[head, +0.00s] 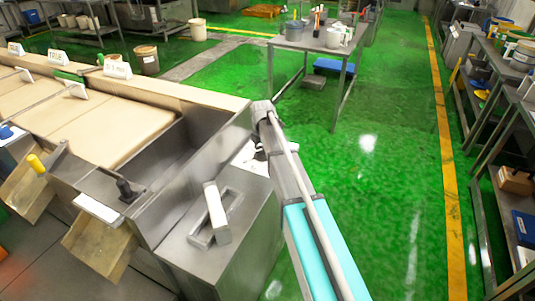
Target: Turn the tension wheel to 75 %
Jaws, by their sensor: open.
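I cannot make out a tension wheel or a percent scale. My arm reaches up from the bottom centre to beside the steel machine (215,258). Its far end is beside the machine's right edge, where a small dark part and a white patch show behind the arm link. I cannot make out my gripper's jaws there. On the machine's top lies a rectangular metal frame with an upright pale bar (217,212). A black knob (125,189) and a yellow knob (36,163) stand at the machine's front left.
Beige beds (108,115) with small white signs fill the left. Two tan chutes hang at the front. A steel table (322,38) with containers stands behind my arm. Loaded shelves line the right side, beyond a yellow floor line (449,165). The green floor between is clear.

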